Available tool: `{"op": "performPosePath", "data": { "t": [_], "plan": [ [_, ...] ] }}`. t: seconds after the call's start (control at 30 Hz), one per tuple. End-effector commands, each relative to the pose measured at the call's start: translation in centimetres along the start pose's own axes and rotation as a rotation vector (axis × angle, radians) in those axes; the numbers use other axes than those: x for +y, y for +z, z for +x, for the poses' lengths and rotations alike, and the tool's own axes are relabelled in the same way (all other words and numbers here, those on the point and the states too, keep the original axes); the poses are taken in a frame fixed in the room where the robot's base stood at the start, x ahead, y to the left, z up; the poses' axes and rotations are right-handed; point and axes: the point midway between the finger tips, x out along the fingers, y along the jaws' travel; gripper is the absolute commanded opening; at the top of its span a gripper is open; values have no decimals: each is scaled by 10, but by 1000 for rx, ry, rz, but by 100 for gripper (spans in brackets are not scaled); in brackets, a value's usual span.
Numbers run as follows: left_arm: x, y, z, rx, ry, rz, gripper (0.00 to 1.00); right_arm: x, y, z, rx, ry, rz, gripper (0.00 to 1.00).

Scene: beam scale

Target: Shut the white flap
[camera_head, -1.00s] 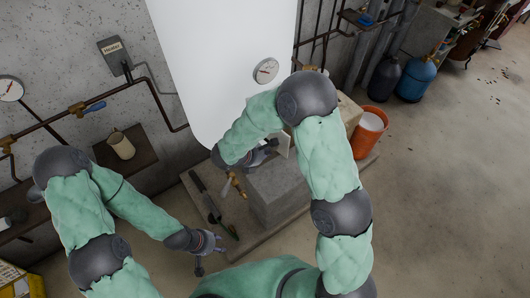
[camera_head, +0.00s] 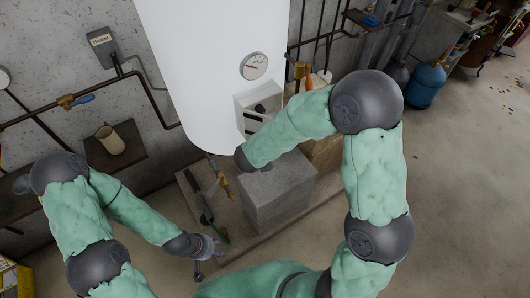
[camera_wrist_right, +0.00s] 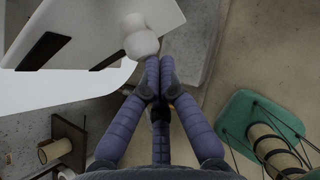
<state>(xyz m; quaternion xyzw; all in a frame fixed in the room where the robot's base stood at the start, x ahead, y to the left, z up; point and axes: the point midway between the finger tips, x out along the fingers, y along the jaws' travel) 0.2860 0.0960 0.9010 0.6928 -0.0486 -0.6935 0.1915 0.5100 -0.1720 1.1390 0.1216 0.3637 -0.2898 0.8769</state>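The white flap (camera_head: 254,118) is at the white box low on the front of the tank, beside my right forearm; its exact angle is unclear in the head view. In the right wrist view a white panel with dark slots (camera_wrist_right: 95,28) fills the upper left, with a rounded white knob (camera_wrist_right: 141,40) at its edge. My right gripper (camera_wrist_right: 158,68) has its fingers together just below the knob; contact is unclear. In the head view my right forearm hides that gripper. My left gripper (camera_head: 207,258) is open and empty, low in the picture, away from the flap.
The white tank (camera_head: 215,60) with a round gauge (camera_head: 254,66) stands above a grey block (camera_head: 275,190). Tools (camera_head: 205,205) lie on the slab to its left. A jug (camera_head: 110,139) stands on a shelf. Blue gas bottle (camera_head: 427,85) is far right, with open floor in front.

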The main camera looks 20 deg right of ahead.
Motion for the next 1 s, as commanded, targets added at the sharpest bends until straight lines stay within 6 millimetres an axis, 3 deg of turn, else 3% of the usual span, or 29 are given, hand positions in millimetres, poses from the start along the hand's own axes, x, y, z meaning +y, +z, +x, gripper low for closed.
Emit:
{"op": "performPosePath", "data": {
  "t": [0.1, 0.5, 0.6, 1.0],
  "plan": [
    [-7, -1, 18, 1, 0, -1, 40, -10, 8, 13, -3, 73, -67, 0],
    [-19, -2, 54, 1, 0, -1, 40, -26, 47, 51, -3, 336, -335, 0],
    [-21, -3, 57, 1, 0, -1, 40, -26, 57, 59, -3, 401, -401, 0],
    [-20, -3, 56, 1, 0, -1, 40, -18, 86, 85, -1, 401, -400, 0]
  ]
}}
